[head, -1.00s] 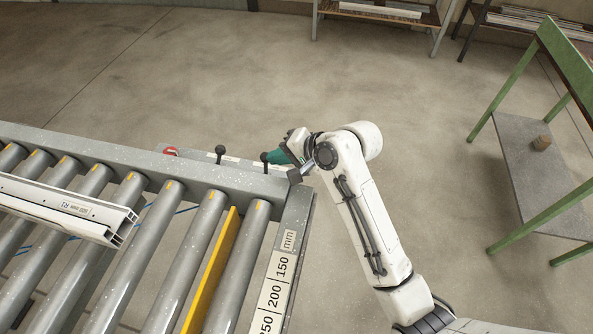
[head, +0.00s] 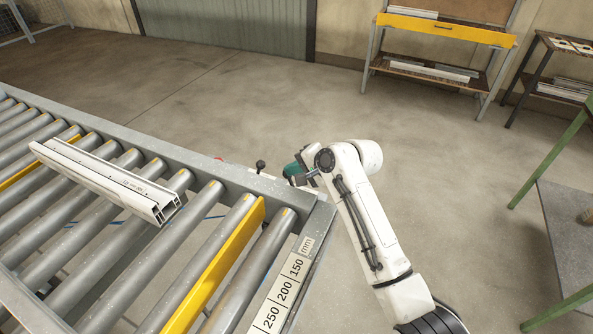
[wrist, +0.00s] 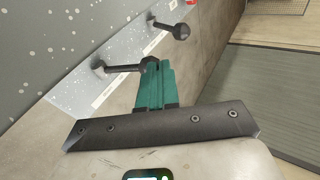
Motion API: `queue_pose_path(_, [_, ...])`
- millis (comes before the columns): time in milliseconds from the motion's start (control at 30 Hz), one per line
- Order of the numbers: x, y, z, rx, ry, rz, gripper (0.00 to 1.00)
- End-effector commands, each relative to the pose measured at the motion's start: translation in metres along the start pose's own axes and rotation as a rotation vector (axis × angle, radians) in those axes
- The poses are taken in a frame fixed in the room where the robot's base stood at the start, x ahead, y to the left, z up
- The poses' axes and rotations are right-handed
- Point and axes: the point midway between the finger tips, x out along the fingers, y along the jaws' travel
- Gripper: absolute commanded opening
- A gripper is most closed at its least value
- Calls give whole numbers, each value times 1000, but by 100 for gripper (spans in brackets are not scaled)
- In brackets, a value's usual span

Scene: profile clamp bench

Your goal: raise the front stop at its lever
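The front stop (head: 215,268), a yellow bar between the rollers near the bench end, stands above the rollers with its side face showing. Its black ball-ended lever (wrist: 122,69) sticks out from the grey side rail in the wrist view. My gripper (wrist: 154,66) has its teal fingers close together, with no clear gap, right at this lever's knob. The knob shows just left of the fingertips and is partly covered; whether they touch is unclear. In the head view my gripper (head: 293,171) is beside the rail's outer corner, and this lever is hidden there.
A second ball lever (head: 260,166) stands farther along the rail, also in the wrist view (wrist: 181,31). A white profile (head: 105,180) lies on the rollers. Another yellow bar (head: 20,176) sits farther left. A green-legged table (head: 560,150) stands right; the floor between is clear.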

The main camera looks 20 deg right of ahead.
Motion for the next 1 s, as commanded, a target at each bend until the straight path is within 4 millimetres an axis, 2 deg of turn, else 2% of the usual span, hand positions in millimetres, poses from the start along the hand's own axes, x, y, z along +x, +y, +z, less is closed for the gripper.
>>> queue_pose_path(333, [1,0,2,-2,-3,0,0])
queue_pose_path(467, [-4,0,2,-1,-3,-2,0])
queue_pose_path(567, [-16,0,1,-1,-1,-3,0])
queue_pose_path(1000, [-94,1,0,0,2,-3,0])
